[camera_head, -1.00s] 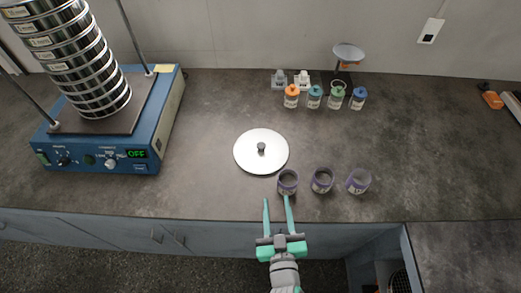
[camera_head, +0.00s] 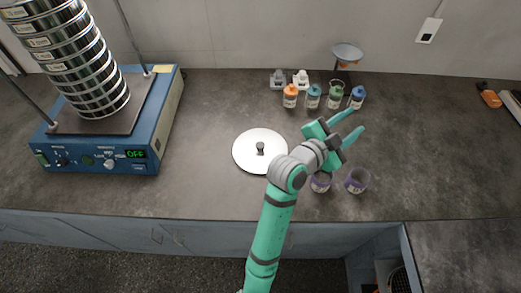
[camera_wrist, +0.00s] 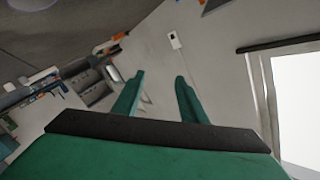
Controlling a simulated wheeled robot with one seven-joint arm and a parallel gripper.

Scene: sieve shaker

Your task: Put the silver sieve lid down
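The silver sieve lid (camera_head: 247,158), a round flat disc with a dark knob in its middle, lies flat on the dark counter (camera_head: 215,110). My gripper (camera_head: 357,124) is to the right of the lid, above the counter, with its fingers pointing up and right. The fingers are apart with nothing between them, and they also show empty in the wrist view (camera_wrist: 158,98). My arm covers a little of the lid's right edge. The lid is not in the wrist view.
A blue sieve shaker (camera_head: 110,160) with a tall sieve stack (camera_head: 75,65) stands at left, its display reading OFF. Several capped jars (camera_head: 290,96) stand at the back. Purple-banded cups (camera_head: 356,181) stand near the front, one hidden by my arm. The counter's right side is mostly clear.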

